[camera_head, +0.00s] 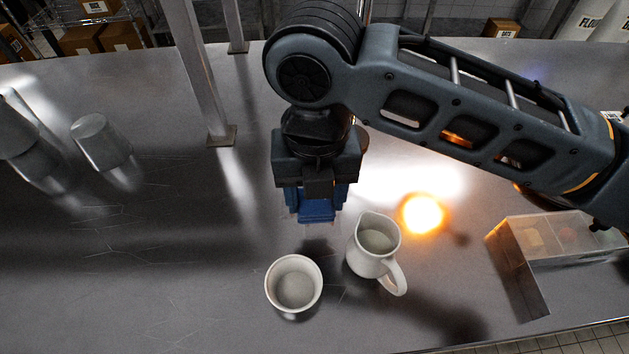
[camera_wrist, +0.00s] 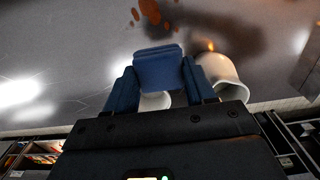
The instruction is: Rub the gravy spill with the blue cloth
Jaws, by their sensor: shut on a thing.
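My gripper (camera_head: 317,208) hangs over the steel counter, pointing down, shut on the folded blue cloth (camera_head: 317,211). In the wrist view the cloth (camera_wrist: 158,68) sits between the two blue fingers. The gravy spill (camera_wrist: 150,11) shows there as several brown blotches at the top edge, beyond the cloth and apart from it in the picture. In the head view the spill is not clearly seen; my arm and gripper cover much of that area. I cannot tell how high the cloth is above the counter.
A white pitcher (camera_head: 367,262) and a white cup (camera_head: 294,305) stand close in front of my gripper. A clear-walled container (camera_head: 530,262) is at right. A metal post (camera_head: 204,80) rises behind left; metal cups (camera_head: 101,141) stand far left. The left counter is mostly free.

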